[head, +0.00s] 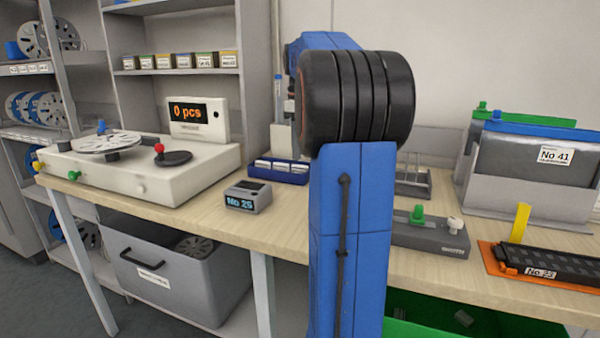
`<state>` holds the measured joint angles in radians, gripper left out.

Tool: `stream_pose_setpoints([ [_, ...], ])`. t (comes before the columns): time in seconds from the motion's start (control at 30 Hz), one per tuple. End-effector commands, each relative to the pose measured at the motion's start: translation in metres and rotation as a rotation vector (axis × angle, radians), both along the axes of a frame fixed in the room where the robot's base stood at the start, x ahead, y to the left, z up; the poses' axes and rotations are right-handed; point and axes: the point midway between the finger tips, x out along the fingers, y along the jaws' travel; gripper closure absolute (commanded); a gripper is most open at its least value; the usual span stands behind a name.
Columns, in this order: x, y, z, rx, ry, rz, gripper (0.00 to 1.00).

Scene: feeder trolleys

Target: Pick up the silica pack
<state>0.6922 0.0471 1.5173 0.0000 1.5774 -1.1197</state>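I cannot make out a silica pack for certain in the head view. A small blue tray (278,177) on the bench holds several whitish pieces, but I cannot tell what they are. My blue arm with its black ribbed joint stands upright in the middle of the view and hides part of the bench and the wall behind it. My gripper does not show.
The wooden bench (287,224) carries a white reel counter (165,185) reading "0 pcs", a "No 25" display box (248,197), a grey button box (428,237), an orange tray (492,262) and the "No 41" holder (520,203). Below are a grey bin (165,275) and a green bin (398,328).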

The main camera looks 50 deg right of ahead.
Motion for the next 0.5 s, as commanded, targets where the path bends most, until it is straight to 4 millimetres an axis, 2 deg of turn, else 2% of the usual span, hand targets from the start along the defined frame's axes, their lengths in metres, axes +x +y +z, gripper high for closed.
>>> stream_pose_setpoints([
  [0.27,0.0,-0.001,-0.018,0.001,0.0,0.0,0.65],
  [0.5,0.002,-0.004,-0.05,0.001,0.002,0.0,0.65],
])
